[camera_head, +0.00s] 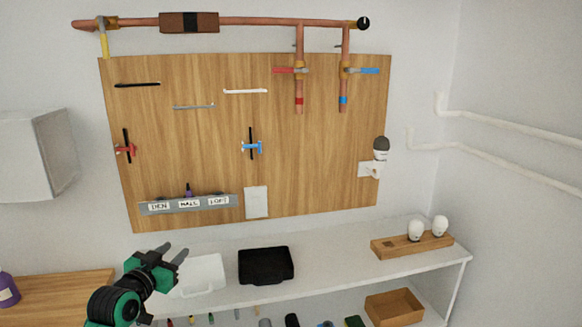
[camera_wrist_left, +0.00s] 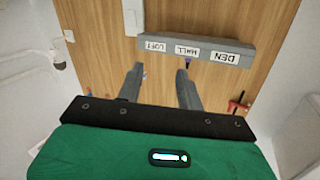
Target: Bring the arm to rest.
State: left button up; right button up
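My left gripper (camera_head: 172,254) comes in at the lower left of the head view, over the left part of the white shelf and in front of the wooden board. Its two grey fingers stand apart with nothing between them. The left wrist view also shows the gripper (camera_wrist_left: 159,75), its fingers spread below the labelled grey rail (camera_wrist_left: 210,50). That rail, marked DEN, HALL and LOFT, is on the board in the head view (camera_head: 188,205). A small purple item (camera_head: 188,190) stands behind the rail at HALL. My right gripper is in neither view.
The white shelf (camera_head: 340,262) holds a white tray (camera_head: 207,272), a black tray (camera_head: 266,265) and a wooden holder (camera_head: 385,248) with two white bulbs. Copper pipes (camera_head: 260,21) run along the top of the wooden board (camera_head: 200,130). A white box (camera_head: 30,155) is at the left.

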pick_arm(q)
jog(key=s+d+f+g+y, duration=0.1)
jog(key=s+d+f+g, duration=0.2)
jog(key=s+f, duration=0.65)
jog(key=s+d+f+g, duration=0.2)
jog(key=s+f+g, duration=0.2)
jog(key=s+f, duration=0.55)
jog(key=s+d+f+n+g+y, duration=0.1)
jog(key=s+f+g, duration=0.25)
jog(key=s, duration=0.75)
jog(key=s+f+n+g+y, duration=0.1)
jog(key=s+f+g, duration=0.25)
jog(key=s, duration=0.85)
notch_tip(320, 180, down, 32)
jog(key=s, duration=0.1)
jog(key=s+a+f+g, duration=0.1)
jog(key=s+a+f, duration=0.2)
jog(key=s+f, duration=1.6)
jog(key=shift+g+y, duration=0.3)
jog(key=shift+g, duration=0.1)
